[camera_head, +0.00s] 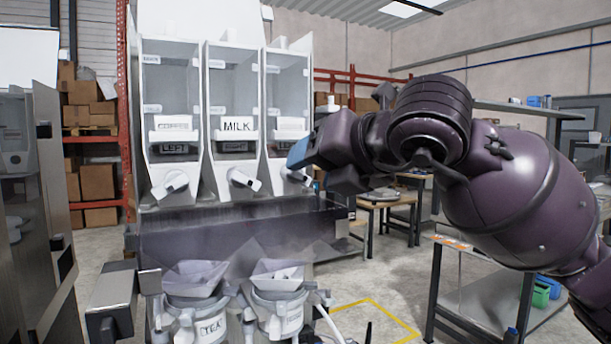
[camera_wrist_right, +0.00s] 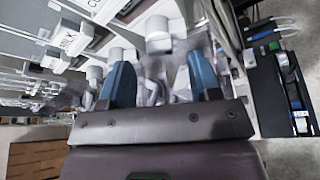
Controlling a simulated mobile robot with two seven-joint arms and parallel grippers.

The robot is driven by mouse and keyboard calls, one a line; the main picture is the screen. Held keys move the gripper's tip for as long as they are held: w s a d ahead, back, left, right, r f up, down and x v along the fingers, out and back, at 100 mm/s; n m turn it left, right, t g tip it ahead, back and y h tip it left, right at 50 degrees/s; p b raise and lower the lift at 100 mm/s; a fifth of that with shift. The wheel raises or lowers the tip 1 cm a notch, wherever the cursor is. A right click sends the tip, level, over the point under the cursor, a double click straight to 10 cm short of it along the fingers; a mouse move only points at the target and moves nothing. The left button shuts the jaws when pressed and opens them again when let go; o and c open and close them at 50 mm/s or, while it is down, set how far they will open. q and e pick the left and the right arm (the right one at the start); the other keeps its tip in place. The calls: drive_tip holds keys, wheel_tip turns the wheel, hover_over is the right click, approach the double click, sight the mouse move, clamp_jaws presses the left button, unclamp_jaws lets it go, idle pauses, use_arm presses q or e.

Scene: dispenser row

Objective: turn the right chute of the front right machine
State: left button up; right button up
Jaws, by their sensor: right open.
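The front machine (camera_head: 225,120) is a dispenser with three clear bins side by side, the middle one labelled MILK. Its right chute (camera_head: 297,178) is a white angled spout under the right bin, partly covered by my right gripper (camera_head: 299,154). In the right wrist view the blue fingers of the right gripper (camera_wrist_right: 162,78) are apart, with nothing held between them. The white right chute (camera_wrist_right: 158,36) shows just beyond and between the fingertips; I cannot tell whether they touch it. My left gripper is not in view.
The left chute (camera_head: 170,184) and middle chute (camera_head: 243,180) stand beside the right one. Two grey funnel-topped containers (camera_head: 196,280) (camera_head: 278,275) stand below. A workbench (camera_head: 490,300) is at right, and a steel cabinet (camera_head: 35,200) is at left.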

sight(299, 176)
drive_tip(key=shift+x, duration=1.1)
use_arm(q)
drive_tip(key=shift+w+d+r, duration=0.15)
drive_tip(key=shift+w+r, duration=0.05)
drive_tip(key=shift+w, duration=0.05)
use_arm(e)
drive_tip(key=shift+w+a+f, duration=0.15)
drive_tip(key=shift+w+a, duration=0.05)
drive_tip(key=shift+w, duration=0.1)
drive_tip(key=c, duration=0.9)
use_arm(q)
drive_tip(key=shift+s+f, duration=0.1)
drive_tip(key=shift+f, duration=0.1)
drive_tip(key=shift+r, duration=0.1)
